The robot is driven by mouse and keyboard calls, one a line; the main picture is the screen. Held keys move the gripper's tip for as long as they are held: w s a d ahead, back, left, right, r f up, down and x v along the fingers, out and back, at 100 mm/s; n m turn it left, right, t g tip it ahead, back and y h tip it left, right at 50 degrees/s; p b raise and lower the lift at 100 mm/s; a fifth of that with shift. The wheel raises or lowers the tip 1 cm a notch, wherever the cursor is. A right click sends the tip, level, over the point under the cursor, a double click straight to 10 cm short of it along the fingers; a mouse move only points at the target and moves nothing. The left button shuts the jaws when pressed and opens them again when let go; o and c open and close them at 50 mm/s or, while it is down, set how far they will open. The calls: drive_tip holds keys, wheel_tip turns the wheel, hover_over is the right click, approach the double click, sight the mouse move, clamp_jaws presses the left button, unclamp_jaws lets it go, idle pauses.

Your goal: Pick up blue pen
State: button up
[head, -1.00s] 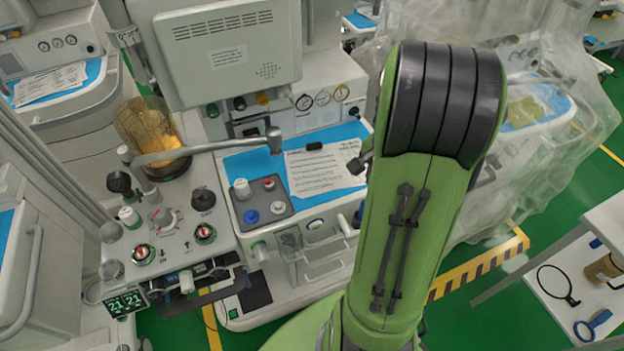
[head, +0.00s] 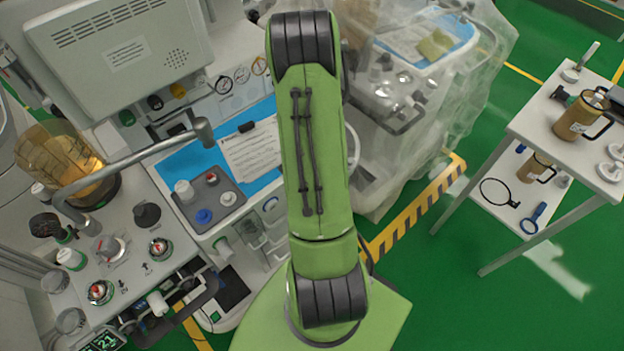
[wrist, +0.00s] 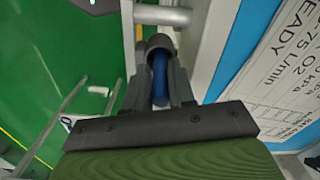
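A narrow blue, rounded thing (wrist: 160,72) shows between the fingers in the wrist view. It may be the blue pen, but only part of it is visible. My gripper (wrist: 159,62) is in the wrist view, its dark fingers on either side of the blue thing and close to it. I cannot tell whether they press on it. A dark round shape (wrist: 158,41) lies at its far end. In the head view my green arm hides the gripper, and I make out no pen there.
A printed sheet (head: 250,150) lies on the blue top of the anaesthesia cart, beside the gripper in the wrist view. A plastic-draped cart (head: 480,95) stands behind the arm. A white table (head: 530,125) with amber jugs stands at the right. Green floor is free between them.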

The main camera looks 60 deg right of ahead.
drive_tip(key=shift+f, duration=0.95)
drive_tip(key=shift+r, duration=0.1)
clamp_jaws()
